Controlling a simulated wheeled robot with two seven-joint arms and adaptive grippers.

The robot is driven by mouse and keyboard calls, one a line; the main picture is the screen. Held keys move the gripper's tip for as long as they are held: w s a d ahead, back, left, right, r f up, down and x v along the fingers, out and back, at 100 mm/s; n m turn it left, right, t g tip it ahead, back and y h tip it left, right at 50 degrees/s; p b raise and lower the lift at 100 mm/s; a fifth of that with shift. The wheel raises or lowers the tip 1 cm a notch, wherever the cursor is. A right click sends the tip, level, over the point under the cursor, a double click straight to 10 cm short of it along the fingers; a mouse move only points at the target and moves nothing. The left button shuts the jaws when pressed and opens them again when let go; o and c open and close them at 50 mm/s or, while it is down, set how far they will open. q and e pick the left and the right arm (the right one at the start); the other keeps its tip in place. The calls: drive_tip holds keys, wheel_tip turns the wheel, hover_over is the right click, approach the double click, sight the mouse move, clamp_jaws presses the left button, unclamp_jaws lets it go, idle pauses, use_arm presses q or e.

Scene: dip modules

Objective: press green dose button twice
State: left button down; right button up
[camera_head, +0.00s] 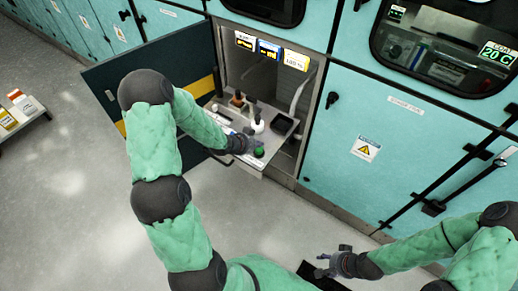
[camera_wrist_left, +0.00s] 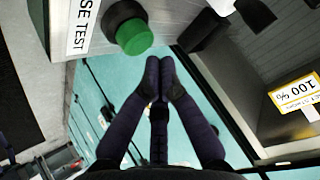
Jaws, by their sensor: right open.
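The green dose button (camera_head: 259,152) sits on a pull-out shelf inside an open cabinet bay. In the left wrist view the green button (camera_wrist_left: 135,37) has a dark collar and stands on a light panel beside a label (camera_wrist_left: 81,25) ending in "SE TEST". My left gripper (camera_head: 247,146) is right beside the button in the head view. In the left wrist view its fingers (camera_wrist_left: 160,64) are together and empty, with the tips just below and right of the button; I cannot tell whether they touch it. My right gripper (camera_head: 328,263) is open and empty, low in the head view.
The dark cabinet door (camera_head: 104,75) stands open at left, behind my left arm. The shelf also holds a white bottle (camera_head: 258,124) and a dark tray (camera_head: 283,124). Display tags (camera_head: 270,50) hang above. A closed teal panel (camera_head: 385,140) is at right.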

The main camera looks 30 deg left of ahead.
sight(258, 150)
use_arm(q)
drive_tip(key=shift+f, duration=0.1)
drive_tip(key=shift+f+b, duration=0.3)
drive_tip(key=shift+b, duration=0.05)
drive_tip(key=shift+f+b, duration=0.5)
drive_tip(key=shift+f, duration=0.1)
idle(0.9)
drive_tip(key=shift+r, duration=0.1)
drive_tip(key=shift+r+p, duration=0.85)
drive_tip(key=shift+r, duration=0.05)
drive_tip(key=shift+r+p, duration=2.15)
drive_tip(key=shift+r, duration=0.4)
